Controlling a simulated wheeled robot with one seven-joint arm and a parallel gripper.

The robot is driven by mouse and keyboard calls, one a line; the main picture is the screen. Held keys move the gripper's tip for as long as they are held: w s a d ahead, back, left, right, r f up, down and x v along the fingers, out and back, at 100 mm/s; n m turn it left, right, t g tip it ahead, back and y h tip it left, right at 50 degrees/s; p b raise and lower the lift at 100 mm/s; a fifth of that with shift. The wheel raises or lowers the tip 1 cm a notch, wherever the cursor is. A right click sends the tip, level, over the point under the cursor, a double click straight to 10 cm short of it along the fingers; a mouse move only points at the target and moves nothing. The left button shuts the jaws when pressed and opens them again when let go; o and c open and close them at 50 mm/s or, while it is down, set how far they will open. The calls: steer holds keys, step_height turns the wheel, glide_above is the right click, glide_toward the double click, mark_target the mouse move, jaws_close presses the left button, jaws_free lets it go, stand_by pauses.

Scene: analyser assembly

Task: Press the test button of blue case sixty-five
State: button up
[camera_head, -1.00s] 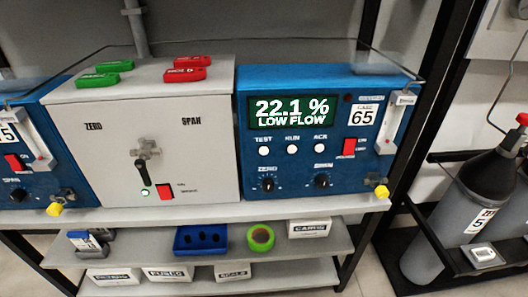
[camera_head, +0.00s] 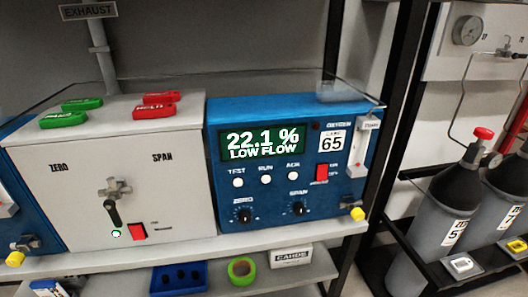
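Blue case sixty-five (camera_head: 285,210) stands on the upper shelf, right of the grey case. Its number label (camera_head: 331,141) reads 65. Its green display (camera_head: 262,142) reads 22.1 % LOW FLOW. The white test button (camera_head: 238,182) is the leftmost of three round buttons under the display, with RUN (camera_head: 266,180) in the middle and ACK (camera_head: 293,176) on the right. Below them are two black knobs, ZERO (camera_head: 243,216) and SPAN (camera_head: 297,208). A red switch (camera_head: 321,172) is at the right. My gripper is not in view.
A grey case (camera_head: 110,185) with ZERO and SPAN markings and a lever valve stands at left, with green and red tags on top. Gas cylinders (camera_head: 447,210) stand in a rack at right. The lower shelf holds a blue tray (camera_head: 179,277), green tape (camera_head: 242,269) and a white box (camera_head: 291,256).

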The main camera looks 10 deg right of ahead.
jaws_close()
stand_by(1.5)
